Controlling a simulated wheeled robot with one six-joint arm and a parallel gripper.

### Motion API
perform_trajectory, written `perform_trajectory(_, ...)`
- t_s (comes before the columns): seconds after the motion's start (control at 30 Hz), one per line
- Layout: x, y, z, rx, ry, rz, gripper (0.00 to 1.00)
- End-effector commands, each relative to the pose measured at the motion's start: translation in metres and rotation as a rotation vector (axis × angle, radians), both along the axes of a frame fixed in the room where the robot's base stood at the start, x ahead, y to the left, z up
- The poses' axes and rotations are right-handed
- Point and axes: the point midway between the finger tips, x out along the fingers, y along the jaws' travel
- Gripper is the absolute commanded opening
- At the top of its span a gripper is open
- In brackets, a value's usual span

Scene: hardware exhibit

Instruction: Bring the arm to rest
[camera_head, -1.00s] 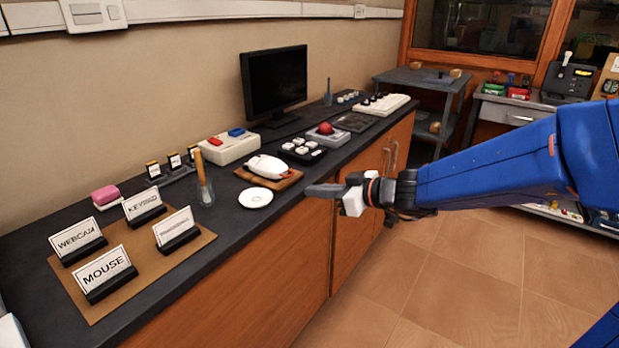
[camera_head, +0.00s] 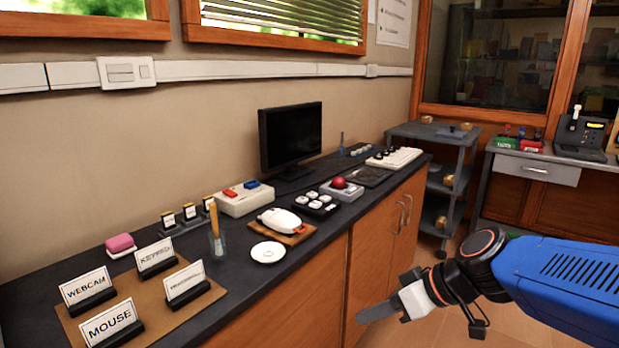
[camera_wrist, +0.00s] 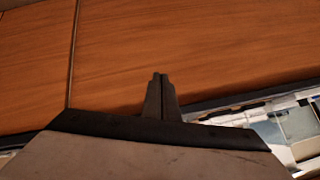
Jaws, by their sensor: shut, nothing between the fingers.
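My gripper (camera_head: 378,311) is at the lower right of the head view, at the end of my blue arm. It hangs in front of the counter's wooden cabinet doors, lower than the countertop, and touches nothing that I can see. Its fingers are shut and empty. In the wrist view the closed fingers (camera_wrist: 160,97) stand together at the centre, with wooden panels beyond them.
A grey shelf cart (camera_head: 436,137) stands at the back. Tiled floor lies on the right.

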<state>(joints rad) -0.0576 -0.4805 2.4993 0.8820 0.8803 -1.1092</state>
Motion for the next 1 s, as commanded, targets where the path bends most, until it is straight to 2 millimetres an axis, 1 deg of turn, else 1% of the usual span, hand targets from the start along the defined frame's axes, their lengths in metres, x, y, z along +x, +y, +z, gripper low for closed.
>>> perform_trajectory(0.03,-0.011,-0.01,-0.002,-0.032,0.025,-0.032,0.0)
perform_trajectory(0.1,-0.024,-0.026,-0.007,-0.079,0.07,-0.089,0.0)
perform_trajectory(0.17,-0.035,-0.041,-0.01,-0.121,0.101,-0.145,0.0)
perform_trajectory(0.3,-0.057,-0.079,-0.017,-0.219,0.16,-0.299,0.0)
perform_trajectory(0.5,-0.082,-0.132,-0.019,-0.332,0.189,-0.538,0.0)
perform_trajectory(0.6,-0.09,-0.151,-0.017,-0.365,0.187,-0.631,0.0)
perform_trajectory(0.7,-0.094,-0.163,-0.016,-0.383,0.183,-0.688,0.0)
perform_trajectory(0.77,-0.096,-0.166,-0.015,-0.388,0.181,-0.707,0.0)
perform_trajectory(1.0,-0.096,-0.167,-0.015,-0.39,0.181,-0.712,0.0)
